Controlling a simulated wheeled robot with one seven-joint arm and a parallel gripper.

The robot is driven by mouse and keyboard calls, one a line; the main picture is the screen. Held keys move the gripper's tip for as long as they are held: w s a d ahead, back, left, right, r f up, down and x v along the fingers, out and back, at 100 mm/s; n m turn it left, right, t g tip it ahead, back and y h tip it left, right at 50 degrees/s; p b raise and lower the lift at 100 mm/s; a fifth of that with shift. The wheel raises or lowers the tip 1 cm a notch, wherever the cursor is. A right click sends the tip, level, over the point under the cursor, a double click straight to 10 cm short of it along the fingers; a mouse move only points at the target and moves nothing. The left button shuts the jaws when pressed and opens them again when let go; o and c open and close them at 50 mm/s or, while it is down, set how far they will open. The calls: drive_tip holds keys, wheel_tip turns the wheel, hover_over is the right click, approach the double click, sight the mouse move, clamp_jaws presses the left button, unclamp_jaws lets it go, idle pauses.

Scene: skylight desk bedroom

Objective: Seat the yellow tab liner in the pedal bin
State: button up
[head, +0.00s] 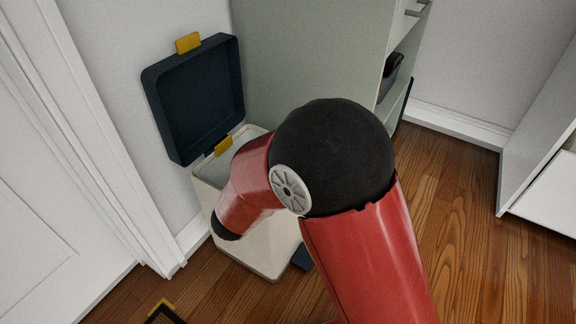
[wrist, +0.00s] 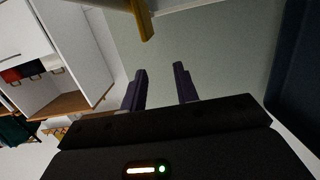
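The pedal bin (head: 262,243) has a pale body and a dark lid (head: 196,98) that stands open against the wall. A yellow tab (head: 188,43) is on the lid's upper edge. Another yellow tab (head: 222,146) is at the bin's opening by the hinge side; I cannot tell whether it belongs to a liner. My red arm hides much of the opening, and my gripper is not visible in the head view. In the wrist view my gripper (wrist: 160,72) has its two fingers apart with nothing between them. A yellow piece (wrist: 140,18) shows just beyond the fingers, apart from them.
A dark item with a yellow edge (head: 163,313) lies on the floor at the bottom left, partly cut off. A grey-green cabinet (head: 310,50) stands right behind the bin, and a white door (head: 50,220) is at left. Wooden floor (head: 455,220) is clear at right.

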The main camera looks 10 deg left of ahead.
drive_tip(key=shift+s, duration=0.1)
drive_tip(key=p+v, duration=0.1)
drive_tip(key=v, duration=0.6)
drive_tip(key=shift+s+a, duration=0.15)
drive_tip(key=shift+s, duration=0.15)
